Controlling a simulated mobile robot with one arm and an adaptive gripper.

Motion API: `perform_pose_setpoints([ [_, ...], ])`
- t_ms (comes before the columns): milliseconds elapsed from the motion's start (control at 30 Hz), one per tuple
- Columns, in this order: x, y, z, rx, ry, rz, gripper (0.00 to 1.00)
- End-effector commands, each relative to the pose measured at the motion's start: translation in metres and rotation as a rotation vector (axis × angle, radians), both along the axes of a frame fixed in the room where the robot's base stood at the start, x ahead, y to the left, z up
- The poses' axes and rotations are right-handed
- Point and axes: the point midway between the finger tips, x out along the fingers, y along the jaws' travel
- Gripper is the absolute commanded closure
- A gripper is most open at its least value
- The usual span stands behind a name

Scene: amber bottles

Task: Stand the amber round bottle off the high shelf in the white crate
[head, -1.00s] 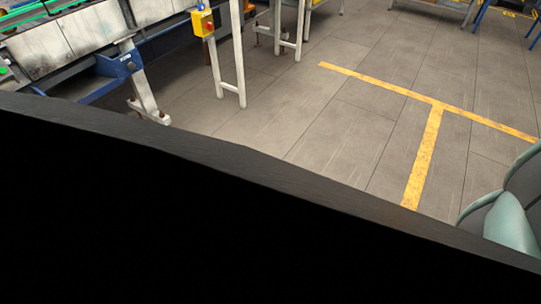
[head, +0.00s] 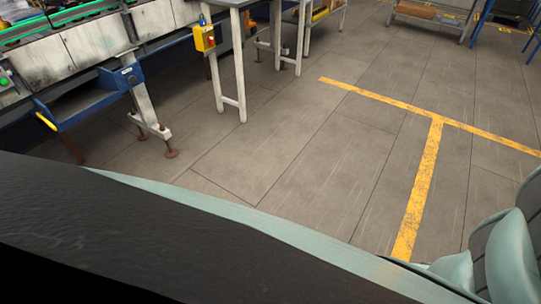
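Neither the amber round bottle, the high shelf nor the white crate shows in the head view. My gripper is not in view either. A large dark surface with a pale green edge fills the lower left, very close to the camera, and hides what lies behind it. Pale green and grey rounded parts, which look like my arm, show at the lower right.
A conveyor-like machine (head: 88,45) with a blue bracket (head: 92,98) stands at upper left. Beside it is a grey-legged table (head: 239,75) with a yellow switch box (head: 205,38). The grey floor (head: 290,150) with yellow lines (head: 424,175) is clear.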

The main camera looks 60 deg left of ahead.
Motion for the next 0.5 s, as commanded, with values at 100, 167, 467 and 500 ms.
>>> perform_pose_setpoints([
  [100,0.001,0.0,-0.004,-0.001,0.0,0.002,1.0],
  [167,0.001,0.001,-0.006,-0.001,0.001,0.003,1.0],
  [467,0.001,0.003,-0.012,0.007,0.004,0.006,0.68],
  [500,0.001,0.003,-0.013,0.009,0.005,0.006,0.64],
])
